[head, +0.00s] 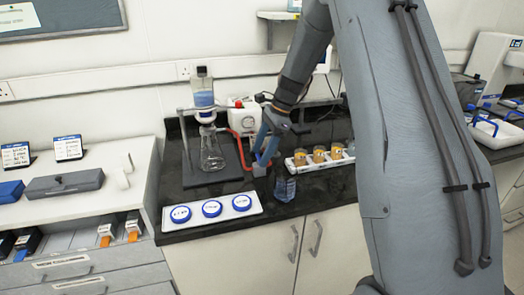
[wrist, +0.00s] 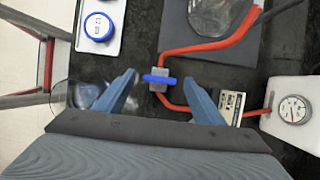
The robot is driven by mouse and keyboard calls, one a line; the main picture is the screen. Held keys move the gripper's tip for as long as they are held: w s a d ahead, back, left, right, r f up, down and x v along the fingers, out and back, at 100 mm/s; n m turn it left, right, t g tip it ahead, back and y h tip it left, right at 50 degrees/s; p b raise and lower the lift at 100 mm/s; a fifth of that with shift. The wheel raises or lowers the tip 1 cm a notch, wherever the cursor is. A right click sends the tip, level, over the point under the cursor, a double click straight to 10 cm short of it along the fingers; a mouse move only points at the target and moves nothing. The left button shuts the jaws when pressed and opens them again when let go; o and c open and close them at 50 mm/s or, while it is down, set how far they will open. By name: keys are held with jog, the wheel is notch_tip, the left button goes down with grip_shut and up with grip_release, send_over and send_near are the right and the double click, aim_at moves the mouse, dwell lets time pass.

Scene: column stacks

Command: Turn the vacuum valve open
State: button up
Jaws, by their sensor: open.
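The vacuum valve (wrist: 160,79) has a blue handle on a grey body, set in the red tubing (wrist: 195,48). In the wrist view its blue handle lies crosswise to the body, between and just beyond my fingertips. My gripper (wrist: 168,80) is open, with one blue finger on each side of the valve and no visible contact. In the head view my gripper (head: 263,160) points down over the bench beside the flask (head: 211,150), and its fingers largely hide the valve. The vacuum pump (wrist: 288,108) with a round gauge is at the right of the wrist view.
A white tray with several blue-lidded dishes (head: 212,208) sits at the bench front. A blue-tinted bottle (head: 285,188) stands close to my gripper. A rack of amber-filled jars (head: 319,156) is to the right. The filter funnel (head: 204,95) stands above the flask.

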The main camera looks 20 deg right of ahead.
jog(key=c, duration=1)
jog(key=shift+c, duration=0.2)
jog(key=shift+n, duration=0.3)
jog(key=n, duration=0.1)
jog(key=n+g, duration=0.1)
jog(key=n+b, duration=0.1)
jog(key=shift+w+n+g, duration=0.25)
jog(key=shift+n+g, duration=0.05)
jog(key=shift+n, duration=0.1)
jog(key=n, duration=0.2)
jog(key=n+g+h+b, duration=0.1)
jog(key=n, duration=0.1)
jog(key=shift+w+a+n+g, duration=0.15)
jog(key=shift+a+n+g, duration=0.05)
jog(key=shift+n+g, duration=0.1)
jog(key=n, duration=0.2)
jog(key=n+h+b, duration=0.1)
jog(key=n, duration=0.1)
jog(key=shift+w+a+g+h, duration=0.15)
jog(key=shift+g+h, duration=0.15)
jog(key=shift+g, duration=0.1)
jog(key=shift+a+r+n+h+b, duration=0.15)
jog(key=shift+n+h, duration=0.3)
jog(key=shift+n, duration=0.75)
jog(key=shift+f+n+h+b, duration=0.15)
jog(key=shift+n+h, duration=0.3)
jog(key=shift+n, duration=0.75)
jog(key=shift+r, duration=0.1)
jog(key=o, duration=1)
